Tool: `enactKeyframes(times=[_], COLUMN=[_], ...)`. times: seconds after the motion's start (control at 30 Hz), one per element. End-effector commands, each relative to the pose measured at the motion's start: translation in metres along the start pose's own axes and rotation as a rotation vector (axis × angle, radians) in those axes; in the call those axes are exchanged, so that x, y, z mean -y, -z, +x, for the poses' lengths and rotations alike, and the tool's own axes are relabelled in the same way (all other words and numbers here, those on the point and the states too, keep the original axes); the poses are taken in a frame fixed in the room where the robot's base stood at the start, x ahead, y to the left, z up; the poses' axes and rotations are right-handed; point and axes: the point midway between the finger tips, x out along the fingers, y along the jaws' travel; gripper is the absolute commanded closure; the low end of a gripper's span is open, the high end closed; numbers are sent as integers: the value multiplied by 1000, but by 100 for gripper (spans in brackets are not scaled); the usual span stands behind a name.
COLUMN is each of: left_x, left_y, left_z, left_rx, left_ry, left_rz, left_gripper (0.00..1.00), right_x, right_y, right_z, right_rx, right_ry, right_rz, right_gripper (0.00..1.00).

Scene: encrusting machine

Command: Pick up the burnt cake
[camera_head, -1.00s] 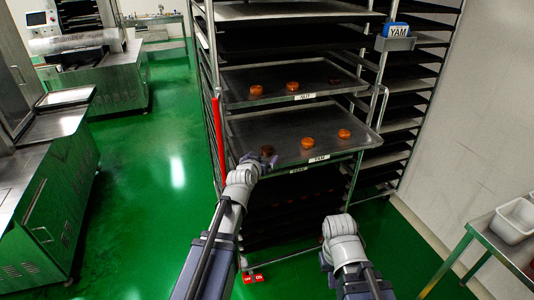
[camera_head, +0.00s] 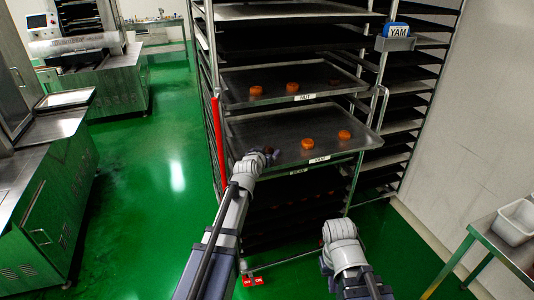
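On the pulled-out tray labelled YAM (camera_head: 360,120), two orange-brown cakes show, one in the middle (camera_head: 308,143) and one at the right (camera_head: 344,134). A dark, burnt-looking cake (camera_head: 268,150) is at the tray's front left, mostly hidden by my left gripper. My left gripper (camera_head: 271,154) reaches over the tray's left front edge, right at the dark cake. Its fingers are small and dark, and I cannot tell whether they are closed on it. My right arm is low in front of the rack, and its gripper fingers are not visible.
The tray above, labelled NUT (camera_head: 238,80), holds several cakes, one darker. The tall rack has posts and a red vertical bar (camera_head: 217,135) close to my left arm. A steel table with a white bin (camera_head: 518,221) stands at the right.

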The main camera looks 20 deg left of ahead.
Motion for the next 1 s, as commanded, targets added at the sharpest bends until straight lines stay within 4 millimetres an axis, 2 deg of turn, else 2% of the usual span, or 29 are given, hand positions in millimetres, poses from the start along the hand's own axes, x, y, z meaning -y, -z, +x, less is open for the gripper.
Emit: enactKeyframes(times=[0.07, 0.7, 1.0], left_x=[0, 0, 0], left_y=[0, 0, 2], left_z=[0, 0, -1], left_rx=[0, 0, 0], left_ry=[0, 0, 0], left_rz=[0, 0, 0], left_gripper=[24, 94, 94], right_x=[0, 0, 0], right_y=[0, 0, 0], right_z=[0, 0, -2], right_rx=[0, 0, 0], right_ry=[0, 0, 0], right_rz=[0, 0, 0], right_gripper=[100, 100, 100])
